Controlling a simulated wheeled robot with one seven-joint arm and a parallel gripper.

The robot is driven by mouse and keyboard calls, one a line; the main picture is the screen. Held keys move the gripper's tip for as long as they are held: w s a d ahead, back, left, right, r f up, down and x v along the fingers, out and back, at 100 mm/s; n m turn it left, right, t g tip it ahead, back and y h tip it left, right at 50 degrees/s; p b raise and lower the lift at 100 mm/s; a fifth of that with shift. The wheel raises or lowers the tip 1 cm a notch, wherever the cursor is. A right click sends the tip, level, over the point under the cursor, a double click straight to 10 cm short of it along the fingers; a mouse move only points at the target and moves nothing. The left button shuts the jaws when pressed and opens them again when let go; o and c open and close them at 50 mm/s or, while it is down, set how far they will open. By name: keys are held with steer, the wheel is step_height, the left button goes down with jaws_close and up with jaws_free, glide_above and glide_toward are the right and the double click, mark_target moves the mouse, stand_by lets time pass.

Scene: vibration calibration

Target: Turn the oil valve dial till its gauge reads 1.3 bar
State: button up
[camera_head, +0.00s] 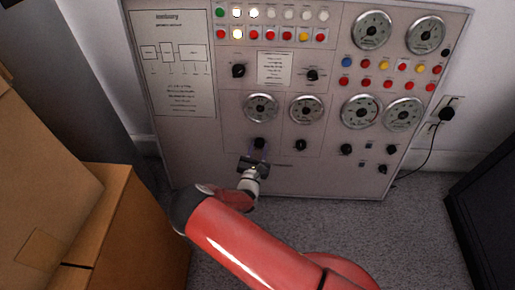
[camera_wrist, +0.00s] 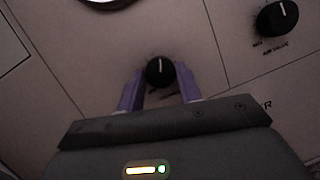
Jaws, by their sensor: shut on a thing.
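A round black dial (camera_head: 260,143) sits low on the grey control panel, below a round gauge (camera_head: 261,107) with a pale face. I take it for the oil valve dial; its label is hidden. In the wrist view the dial (camera_wrist: 160,73) has a white mark pointing roughly up. My gripper (camera_head: 259,152) is at the dial, and its two purple fingers (camera_wrist: 160,76) are shut on either side of it. The gauge needle is too small to read in the head view, and only the gauge's lower rim (camera_wrist: 108,2) shows in the wrist view.
A similar dial (camera_wrist: 277,18) sits to the right, also seen in the head view (camera_head: 301,145). More gauges, lamps and knobs fill the panel (camera_head: 225,165). Cardboard boxes (camera_head: 130,220) stand at left, a dark cabinet (camera_head: 490,210) at right. Carpet (camera_head: 415,235) is clear between.

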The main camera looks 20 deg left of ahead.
steer(key=n+y, duration=0.1)
steer(key=n, duration=0.2)
steer(key=n+y+p, duration=0.1)
steer(key=n, duration=0.2)
steer(key=shift+d+y, duration=0.2)
steer(key=shift+y, duration=0.2)
steer(key=shift+n+g+y+p, duration=0.4)
steer(key=shift+n+y+p, duration=0.5)
steer(key=shift+n, duration=1.3)
steer(key=shift+d+n, duration=0.1)
steer(key=shift+n, duration=0.2)
steer(key=o, duration=1)
steer(key=v, duration=0.7)
steer(key=shift+s+d, duration=0.15)
steer(key=shift+s, duration=0.2)
